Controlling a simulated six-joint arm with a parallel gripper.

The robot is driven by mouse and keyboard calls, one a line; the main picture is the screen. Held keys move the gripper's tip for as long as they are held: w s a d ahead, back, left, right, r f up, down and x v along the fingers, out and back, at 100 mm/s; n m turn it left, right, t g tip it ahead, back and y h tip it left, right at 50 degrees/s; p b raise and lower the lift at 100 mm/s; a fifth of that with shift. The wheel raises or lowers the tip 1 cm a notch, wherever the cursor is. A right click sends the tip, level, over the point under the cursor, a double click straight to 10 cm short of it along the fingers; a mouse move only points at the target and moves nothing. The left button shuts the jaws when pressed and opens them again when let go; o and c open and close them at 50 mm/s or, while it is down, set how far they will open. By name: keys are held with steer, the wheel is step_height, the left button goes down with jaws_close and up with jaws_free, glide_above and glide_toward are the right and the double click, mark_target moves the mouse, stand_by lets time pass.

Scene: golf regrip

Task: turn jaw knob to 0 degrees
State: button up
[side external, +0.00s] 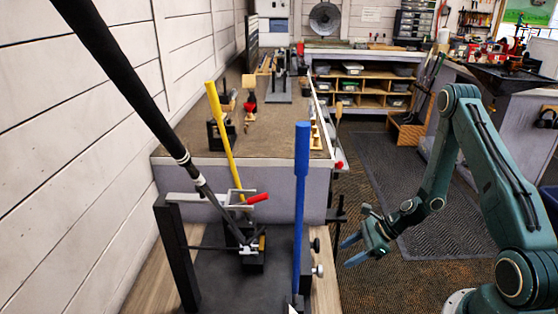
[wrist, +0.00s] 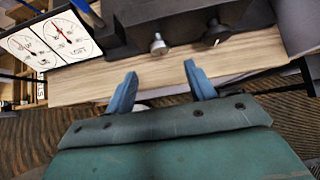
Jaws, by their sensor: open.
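Two knobs stick out from the side of the dark fixture: a silver knob (side external: 318,270) and a black knob (side external: 316,245). I cannot tell from any label which is the jaw knob. In the wrist view the silver knob (wrist: 158,46) is ahead of my fingers, and the black knob (wrist: 215,35) is to its right. My gripper (side external: 349,251) is open and empty, to the right of both knobs and apart from them. In the wrist view its blue fingertips (wrist: 159,72) are spread below the silver knob. Neither knob's angle is readable.
A white panel with dial gauges and red needles (wrist: 45,40) shows at the left of the wrist view. A blue lever (side external: 301,200) stands upright beside the knobs. A dark club shaft (side external: 125,80) slants into the clamp. A wooden strip (wrist: 100,85) lies below the knobs.

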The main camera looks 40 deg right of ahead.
mark_target(317, 271)
steer(key=x, duration=1)
steer(key=c, duration=1)
